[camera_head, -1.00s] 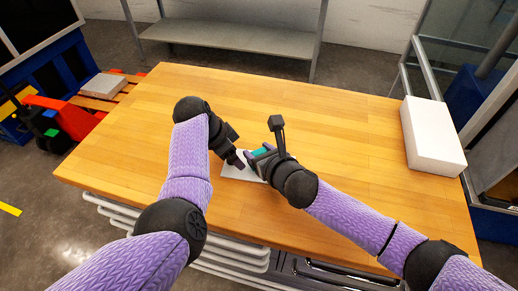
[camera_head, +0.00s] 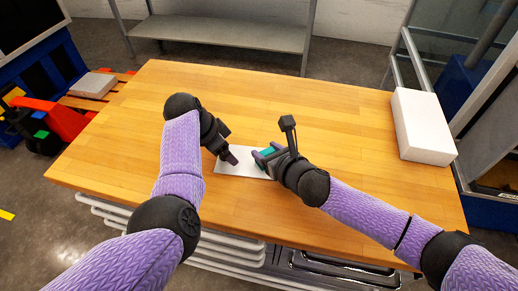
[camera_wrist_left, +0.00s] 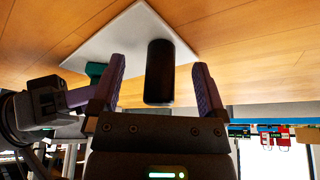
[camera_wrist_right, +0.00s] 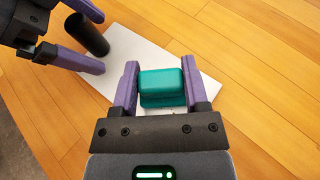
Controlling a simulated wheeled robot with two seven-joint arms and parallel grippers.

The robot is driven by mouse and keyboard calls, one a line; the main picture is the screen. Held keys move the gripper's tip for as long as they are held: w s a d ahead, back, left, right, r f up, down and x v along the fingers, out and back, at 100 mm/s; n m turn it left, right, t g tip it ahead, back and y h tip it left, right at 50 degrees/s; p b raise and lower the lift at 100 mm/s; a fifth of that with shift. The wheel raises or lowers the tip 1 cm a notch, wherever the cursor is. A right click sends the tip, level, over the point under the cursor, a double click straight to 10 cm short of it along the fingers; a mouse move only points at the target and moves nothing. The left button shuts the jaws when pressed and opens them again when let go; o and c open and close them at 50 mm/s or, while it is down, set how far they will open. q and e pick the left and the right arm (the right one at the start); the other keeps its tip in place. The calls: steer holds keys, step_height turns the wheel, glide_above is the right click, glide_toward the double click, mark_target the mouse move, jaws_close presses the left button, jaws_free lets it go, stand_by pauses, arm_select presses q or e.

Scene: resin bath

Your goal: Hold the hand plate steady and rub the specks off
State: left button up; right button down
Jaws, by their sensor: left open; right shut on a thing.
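The hand plate is a white flat plate (camera_head: 232,163) on the table, with a black upright cylinder handle (camera_wrist_right: 87,35) near one end. My left gripper (camera_head: 229,156) is open, with a finger on either side of the handle; the left wrist view shows the handle (camera_wrist_left: 160,72) between them, with gaps. My right gripper (camera_wrist_right: 162,80) is shut on a teal block (camera_wrist_right: 163,88) over the other part of the plate; the block also shows in the head view (camera_head: 267,153). Tiny dark marks show by the block's lower edge; other specks are too small to tell.
The wooden table (camera_head: 330,110) is clear around the plate. A white box (camera_head: 423,127) stands at its right end. A grey shelf (camera_head: 225,33) is behind, and a red cart (camera_head: 62,122) is on the floor at the left.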

mark_target(252, 161)
steer(key=shift+s+d+f, duration=0.1)
steer(key=shift+s+d, duration=0.1)
steer(key=shift+d, duration=0.65)
steer(key=shift+s+d, duration=0.2)
steer(key=shift+d, duration=0.6)
steer(key=shift+w+a, duration=0.2)
steer(key=shift+a, duration=0.7)
steer(key=shift+w+a, duration=0.2)
steer(key=shift+a, duration=0.7)
steer(key=shift+w+a, duration=0.2)
steer(key=shift+a, duration=0.65)
steer(key=shift+w+a, duration=0.15)
steer(key=shift+a, duration=0.65)
steer(key=shift+r, duration=3.05)
steer(key=shift+r, duration=0.1)
step_height(252, 161, up, 3)
steer(key=shift+f, duration=0.1)
